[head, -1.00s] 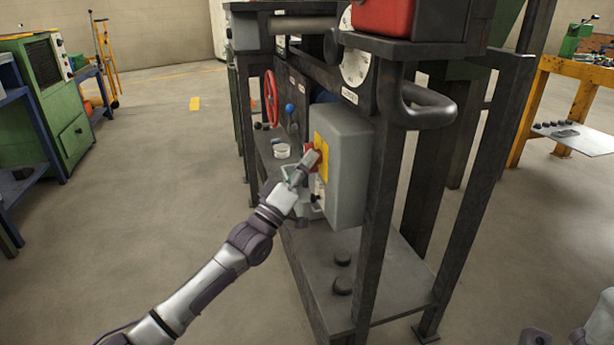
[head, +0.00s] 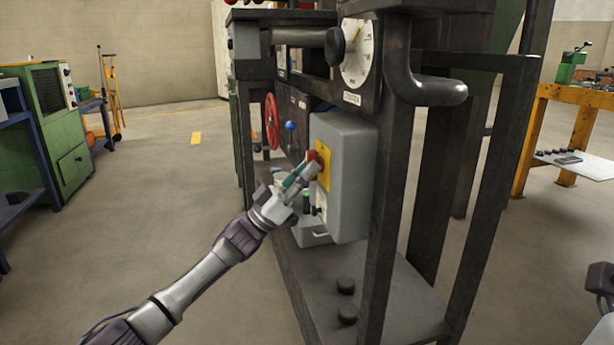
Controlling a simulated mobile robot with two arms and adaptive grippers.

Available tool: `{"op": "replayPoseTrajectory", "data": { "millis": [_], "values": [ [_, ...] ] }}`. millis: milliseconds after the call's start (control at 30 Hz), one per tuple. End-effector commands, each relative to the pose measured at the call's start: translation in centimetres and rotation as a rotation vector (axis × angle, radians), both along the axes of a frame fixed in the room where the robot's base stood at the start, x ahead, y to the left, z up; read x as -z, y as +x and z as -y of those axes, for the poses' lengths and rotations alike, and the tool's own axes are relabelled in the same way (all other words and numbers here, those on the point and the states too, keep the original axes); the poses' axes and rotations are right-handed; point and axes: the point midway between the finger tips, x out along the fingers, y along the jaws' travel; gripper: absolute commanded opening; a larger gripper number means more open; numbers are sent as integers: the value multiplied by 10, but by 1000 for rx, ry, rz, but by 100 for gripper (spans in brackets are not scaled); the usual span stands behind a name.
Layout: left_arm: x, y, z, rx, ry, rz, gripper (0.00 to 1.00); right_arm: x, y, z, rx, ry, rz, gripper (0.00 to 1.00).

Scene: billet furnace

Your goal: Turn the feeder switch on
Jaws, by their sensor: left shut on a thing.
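The feeder switch is a red knob (head: 313,157) on a yellow plate (head: 324,170), set on the face of a grey box (head: 345,170) on the dark steel frame. My left gripper (head: 307,170) reaches in from the left and is shut on the red knob, covering its lower part. The knob's exact angle is hard to read behind the fingers. A green and a dark control sit lower on the same box, partly behind my gripper. My right gripper is not in view; only part of my right arm shows at the right edge.
A dial gauge (head: 356,52) and a thick dark handle (head: 425,88) sit above the box. A red handwheel (head: 271,121) and a blue knob (head: 290,126) are farther back. Two dark round pieces (head: 346,300) lie on the lower shelf (head: 385,290). The floor at left is open.

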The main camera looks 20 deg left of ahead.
Motion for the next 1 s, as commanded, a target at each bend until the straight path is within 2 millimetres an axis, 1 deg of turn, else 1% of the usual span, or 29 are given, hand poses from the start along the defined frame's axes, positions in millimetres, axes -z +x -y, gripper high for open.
{"op": "replayPoseTrajectory", "data": {
  "millis": [467,500,567,600,633,900,1000],
  "values": [
    [0,0,0,-2,8,12,0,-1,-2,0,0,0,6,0],
    [0,0,0,-2,8,12,22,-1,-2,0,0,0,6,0],
    [0,0,0,-2,8,12,32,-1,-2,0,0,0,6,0],
    [0,0,0,-1,8,12,39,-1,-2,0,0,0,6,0],
    [0,0,0,-1,8,12,43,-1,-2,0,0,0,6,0],
    [0,0,0,-1,8,11,43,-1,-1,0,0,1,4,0],
    [4,-2,-3,-2,8,9,43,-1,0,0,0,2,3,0]
  ]
}}
